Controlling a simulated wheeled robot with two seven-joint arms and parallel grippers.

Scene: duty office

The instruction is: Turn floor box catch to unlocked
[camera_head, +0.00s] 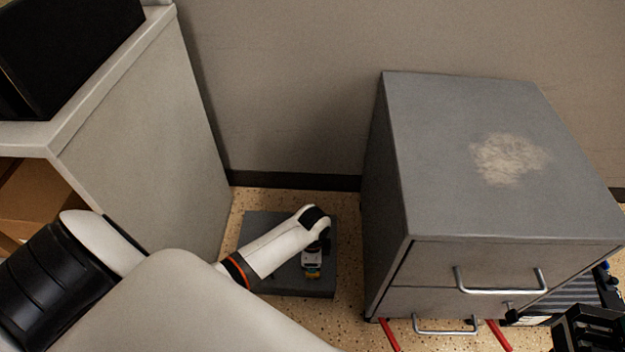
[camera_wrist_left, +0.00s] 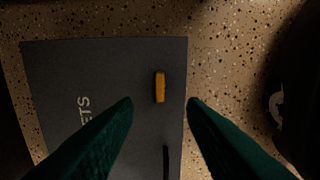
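The floor box (camera_head: 262,221) is a flat dark grey square lid on the speckled floor, between the cabinet and the drawer unit. In the left wrist view the lid (camera_wrist_left: 60,70) carries pale lettering, partly hidden, a dark slot and a small yellow-orange catch (camera_wrist_left: 160,87). The catch lies lengthwise up and down in that picture. My left gripper (camera_head: 312,272) points down over the lid. In the left wrist view its two green fingertips (camera_wrist_left: 161,102) are apart, one to each side of the catch, with nothing between them. Whether they reach its height is unclear.
A grey drawer unit (camera_head: 470,190) with metal handles stands close on the right. A pale cabinet (camera_head: 150,150) stands on the left, and the wall (camera_head: 280,90) closes the back. Black parts at the lower right edge (camera_head: 588,328) may be my right gripper.

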